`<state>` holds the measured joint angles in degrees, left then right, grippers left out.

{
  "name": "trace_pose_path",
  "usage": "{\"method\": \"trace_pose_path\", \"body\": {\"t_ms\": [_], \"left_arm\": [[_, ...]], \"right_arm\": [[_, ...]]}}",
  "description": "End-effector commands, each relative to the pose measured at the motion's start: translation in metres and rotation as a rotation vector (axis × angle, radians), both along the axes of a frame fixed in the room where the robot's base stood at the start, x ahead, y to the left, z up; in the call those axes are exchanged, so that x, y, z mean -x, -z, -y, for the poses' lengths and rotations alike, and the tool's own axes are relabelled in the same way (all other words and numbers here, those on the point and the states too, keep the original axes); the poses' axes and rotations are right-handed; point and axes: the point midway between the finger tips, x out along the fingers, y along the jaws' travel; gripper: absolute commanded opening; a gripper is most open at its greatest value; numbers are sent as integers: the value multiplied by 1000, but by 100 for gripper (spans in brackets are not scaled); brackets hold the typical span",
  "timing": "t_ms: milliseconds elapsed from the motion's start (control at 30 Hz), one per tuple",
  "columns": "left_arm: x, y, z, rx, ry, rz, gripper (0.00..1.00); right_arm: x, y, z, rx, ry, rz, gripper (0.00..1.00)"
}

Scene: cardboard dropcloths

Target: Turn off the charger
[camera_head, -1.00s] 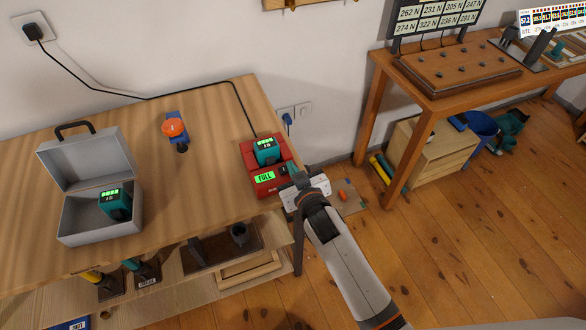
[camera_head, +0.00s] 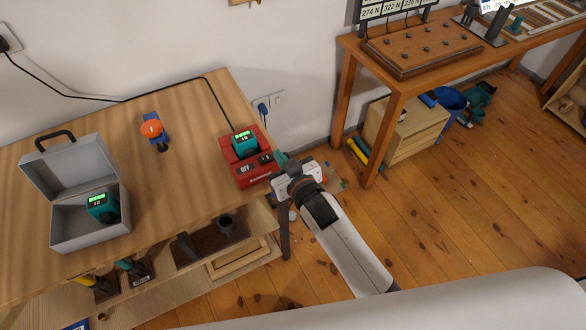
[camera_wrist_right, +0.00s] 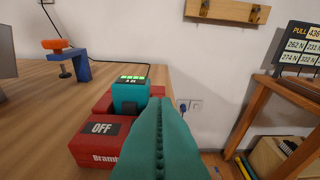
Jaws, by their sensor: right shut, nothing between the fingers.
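The red charger (camera_head: 236,174) sits at the right end of the wooden workbench, with a teal battery (camera_head: 245,144) seated in it. Its display reads OFF, dark with white letters, in the right wrist view (camera_wrist_right: 102,128). My right gripper (camera_head: 281,161) is at the charger's right front corner, closed and empty. In the right wrist view its teal fingers (camera_wrist_right: 160,140) are together and cover the charger's right part, so the switch is hidden there. I cannot tell whether the fingertips touch the charger. My left gripper is not in view.
An open grey case (camera_head: 75,175) with another teal battery (camera_head: 103,207) stands on the workbench (camera_head: 190,110) at the left. A blue clamp with an orange knob (camera_head: 152,129) is at the back. A second table (camera_head: 400,80) stands at the right, with floor between.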

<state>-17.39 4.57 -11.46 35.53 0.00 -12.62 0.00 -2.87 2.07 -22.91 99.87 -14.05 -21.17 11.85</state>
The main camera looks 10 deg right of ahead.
Motion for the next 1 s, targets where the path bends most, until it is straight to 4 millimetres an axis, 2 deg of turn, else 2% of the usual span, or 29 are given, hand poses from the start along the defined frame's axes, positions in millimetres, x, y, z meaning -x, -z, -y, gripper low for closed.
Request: {"method": "trace_pose_path", "body": {"t_ms": [100,333,500,1000], "left_arm": [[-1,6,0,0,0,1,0],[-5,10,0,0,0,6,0],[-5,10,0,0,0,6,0],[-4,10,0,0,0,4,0]], "right_arm": [[25,-4,9,-1,0,1,0],[53,-13,20,-1,0,2,0],[58,-16,22,-1,0,3,0],[58,-15,22,-2,0,2,0]]}}
